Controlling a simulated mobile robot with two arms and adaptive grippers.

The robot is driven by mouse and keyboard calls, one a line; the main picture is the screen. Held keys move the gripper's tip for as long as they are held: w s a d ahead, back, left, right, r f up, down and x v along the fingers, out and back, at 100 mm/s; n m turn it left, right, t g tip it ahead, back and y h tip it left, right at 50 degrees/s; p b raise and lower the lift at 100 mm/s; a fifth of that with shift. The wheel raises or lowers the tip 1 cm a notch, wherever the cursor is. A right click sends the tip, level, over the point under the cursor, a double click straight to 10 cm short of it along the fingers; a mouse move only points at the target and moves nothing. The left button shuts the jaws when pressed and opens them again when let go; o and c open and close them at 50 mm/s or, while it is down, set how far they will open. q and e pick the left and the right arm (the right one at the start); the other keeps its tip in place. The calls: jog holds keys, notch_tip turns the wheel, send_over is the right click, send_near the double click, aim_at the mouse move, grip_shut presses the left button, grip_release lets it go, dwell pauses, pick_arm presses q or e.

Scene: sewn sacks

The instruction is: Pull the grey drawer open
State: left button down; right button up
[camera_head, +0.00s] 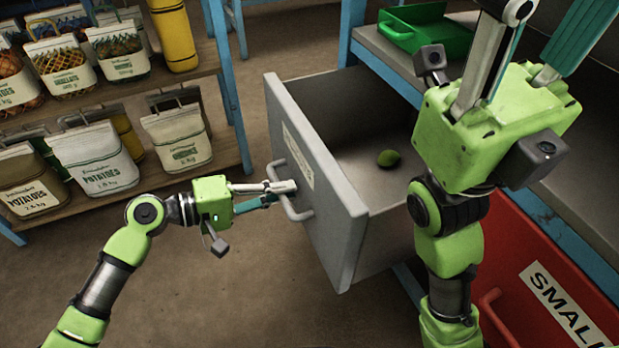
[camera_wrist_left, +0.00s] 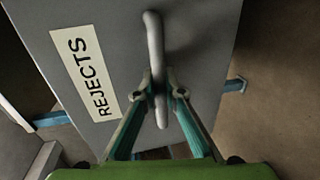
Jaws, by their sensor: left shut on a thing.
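The grey drawer (camera_head: 335,215) stands well out from the blue-framed bench, its inside showing. A small green round thing (camera_head: 388,158) lies in it. Its front shows large in the left wrist view (camera_wrist_left: 200,50), with a white "REJECTS" label (camera_wrist_left: 85,75). My left gripper (camera_head: 283,190) is shut on the drawer's grey bar handle (camera_head: 300,214). In the left wrist view the handle (camera_wrist_left: 154,40) passes between the two fingertips (camera_wrist_left: 160,95). My right gripper (camera_head: 550,30) is raised above the bench at the right, fingers spread apart and nothing seen between them; its tips are partly cut off.
A red drawer (camera_head: 500,235) labelled "SMALL" is below right. A green tray (camera_head: 430,35) sits on the bench. At the left, a wooden shelf (camera_head: 110,200) holds several sacks and a yellow roll (camera_head: 173,35). The floor (camera_head: 230,290) before the grey drawer is clear.

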pick_arm(q)
jog(key=shift+f+v, duration=0.2)
jog(key=shift+v, duration=0.65)
jog(key=shift+f+v, duration=0.15)
jog(key=shift+v, duration=0.7)
jog(key=c, duration=2.1)
grip_release()
jog(key=shift+a, duration=0.1)
jog(key=v, duration=1.2)
